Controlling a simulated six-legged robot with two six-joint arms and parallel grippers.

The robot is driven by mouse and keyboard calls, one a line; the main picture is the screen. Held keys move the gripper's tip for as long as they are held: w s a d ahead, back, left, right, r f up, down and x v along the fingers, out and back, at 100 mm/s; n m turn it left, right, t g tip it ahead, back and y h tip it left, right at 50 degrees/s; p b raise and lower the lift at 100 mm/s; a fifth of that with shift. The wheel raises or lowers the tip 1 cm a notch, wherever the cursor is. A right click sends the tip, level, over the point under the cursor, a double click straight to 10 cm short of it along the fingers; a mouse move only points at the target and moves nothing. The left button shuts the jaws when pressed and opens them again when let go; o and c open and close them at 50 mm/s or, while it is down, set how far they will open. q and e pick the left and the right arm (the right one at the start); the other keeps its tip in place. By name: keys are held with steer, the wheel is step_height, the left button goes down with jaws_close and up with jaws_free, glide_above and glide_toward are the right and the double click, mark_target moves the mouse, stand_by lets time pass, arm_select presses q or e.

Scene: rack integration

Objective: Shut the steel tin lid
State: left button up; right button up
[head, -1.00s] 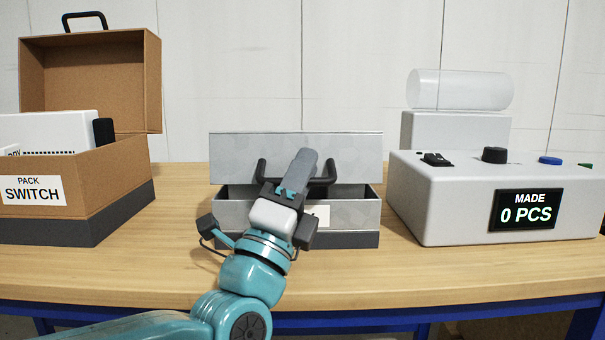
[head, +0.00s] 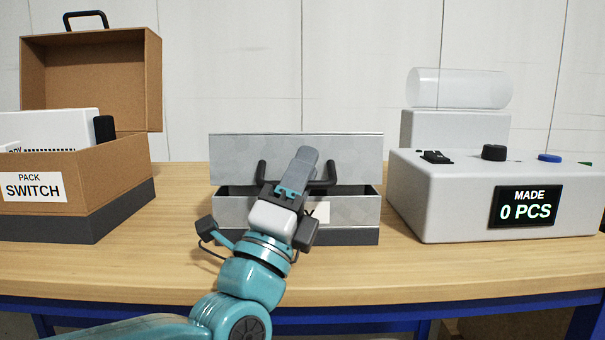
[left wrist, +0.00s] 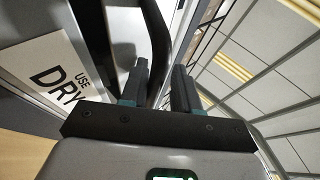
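The steel tin (head: 355,212) stands on the table in the middle of the head view. Its lid (head: 296,150) is raised at the back, with a dark gap between lid and tin. A black bar handle (head: 330,176) is in front of the lid, partly hidden by my left gripper (head: 302,160). In the left wrist view the left gripper's fingers (left wrist: 158,82) are apart, with the dark handle (left wrist: 158,35) just beyond and between them. I cannot tell whether they touch it. A white "USE DRY" label (left wrist: 58,78) also shows there. My right gripper is out of view.
A brown case (head: 90,85) with its lid up stands at the left, labelled "PACK SWITCH". A white control box (head: 430,205) with knobs and a "MADE 0 PCS" display stands at the right. The wooden table (head: 130,265) is clear in front.

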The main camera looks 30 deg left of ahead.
arm_select(q)
steer(key=shift+d+f, duration=0.1)
steer(key=shift+f, duration=0.1)
steer(key=f, duration=0.1)
steer(key=s+f, duration=0.1)
steer(key=shift+s+d+f, duration=0.2)
steer(key=shift+s+f, duration=0.05)
steer(key=shift+f, duration=0.15)
steer(key=s+r+b+v, duration=0.1)
steer(key=b+v, duration=0.2)
steer(key=v, duration=1)
steer(key=shift+a, duration=0.15)
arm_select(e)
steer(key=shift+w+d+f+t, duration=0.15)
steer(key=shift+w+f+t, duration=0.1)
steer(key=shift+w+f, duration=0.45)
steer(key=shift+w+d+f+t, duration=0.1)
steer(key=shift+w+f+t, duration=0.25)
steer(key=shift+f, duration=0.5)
